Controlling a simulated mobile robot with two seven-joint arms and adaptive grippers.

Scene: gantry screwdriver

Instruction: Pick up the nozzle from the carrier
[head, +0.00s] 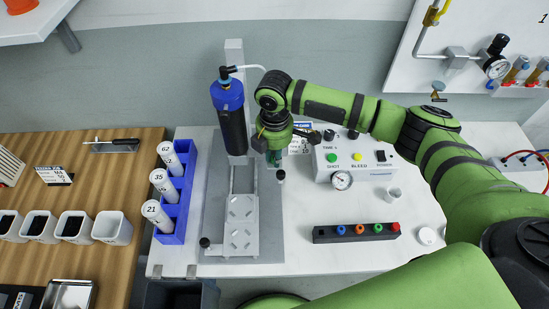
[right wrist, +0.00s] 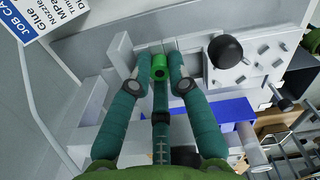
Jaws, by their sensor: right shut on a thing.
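My right gripper (head: 274,160) points down at the gantry, beside the blue and black cartridge (head: 230,115). In the right wrist view, my right gripper (right wrist: 160,58) has its teal fingers closed on a small bright green nozzle (right wrist: 160,70). The nozzle sits between the fingertips with its round open end facing the camera. In the head view the nozzle is hidden by the gripper. The grey carrier (head: 240,225) with its slotted plate is just below and left of the gripper. I cannot tell whether the nozzle still touches the carrier. My left gripper is out of view.
A black bar (head: 325,235) with several coloured pieces lies at the front right. A control box (head: 355,165) with a gauge stands right of the gripper. A blue rack (head: 172,232) with white-capped tubes is at left.

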